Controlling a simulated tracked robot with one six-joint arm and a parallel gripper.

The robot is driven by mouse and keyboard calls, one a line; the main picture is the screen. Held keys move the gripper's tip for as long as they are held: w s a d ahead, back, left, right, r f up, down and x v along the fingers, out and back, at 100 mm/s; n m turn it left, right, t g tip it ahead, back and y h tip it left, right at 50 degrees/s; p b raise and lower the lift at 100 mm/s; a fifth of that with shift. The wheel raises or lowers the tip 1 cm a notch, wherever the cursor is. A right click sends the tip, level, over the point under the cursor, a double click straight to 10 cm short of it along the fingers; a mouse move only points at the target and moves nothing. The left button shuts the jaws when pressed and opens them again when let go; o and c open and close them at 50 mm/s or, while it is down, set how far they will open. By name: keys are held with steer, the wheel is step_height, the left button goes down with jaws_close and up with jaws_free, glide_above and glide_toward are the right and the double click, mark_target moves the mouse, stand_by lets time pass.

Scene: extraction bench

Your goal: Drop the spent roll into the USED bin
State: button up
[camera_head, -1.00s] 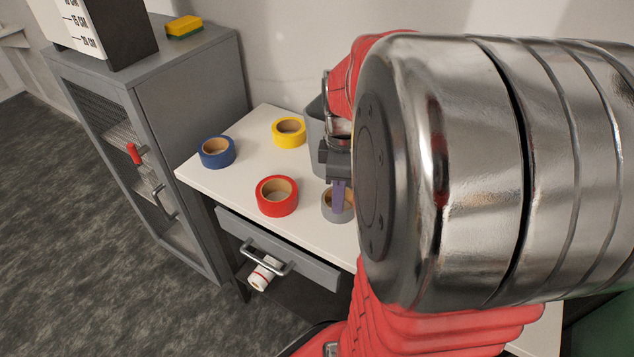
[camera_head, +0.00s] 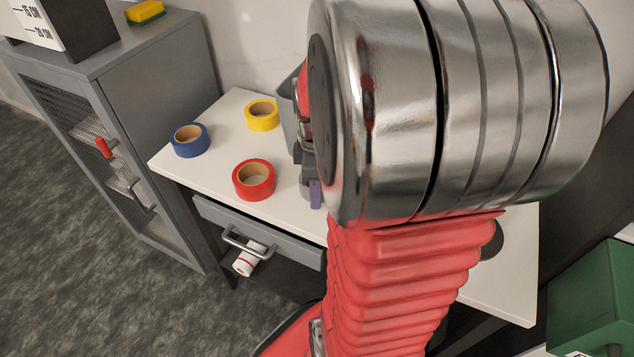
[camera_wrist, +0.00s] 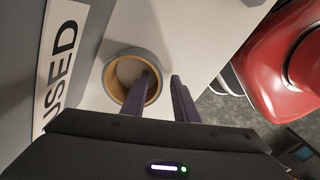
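A grey roll (camera_wrist: 108,68) with a brown core lies on the white table (camera_wrist: 200,40). In the head view only a sliver of this roll (camera_head: 304,188) shows beside my gripper (camera_head: 314,194); my arm hides the rest. In the wrist view my gripper (camera_wrist: 164,75) has its two purple fingers apart. One finger reaches over the roll's core opening and the other is outside its right wall; I cannot tell contact. The grey USED bin (camera_head: 289,115) stands behind, mostly hidden by my arm. Its white USED label (camera_wrist: 60,70) is left of the roll in the wrist view.
Blue (camera_head: 190,141), yellow (camera_head: 262,115) and red (camera_head: 254,180) rolls lie on the table's left part. A drawer (camera_head: 250,232) is below, with a white roll (camera_head: 250,259) near its handle. A grey cabinet (camera_head: 155,90) stands left, a green box (camera_head: 590,295) right.

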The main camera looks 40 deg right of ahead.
steer(key=shift+c, duration=0.2)
jaws_close()
steer(key=shift+r, duration=0.1)
step_height(320, 180, up, 28)
stand_by(0.8)
stand_by(0.4)
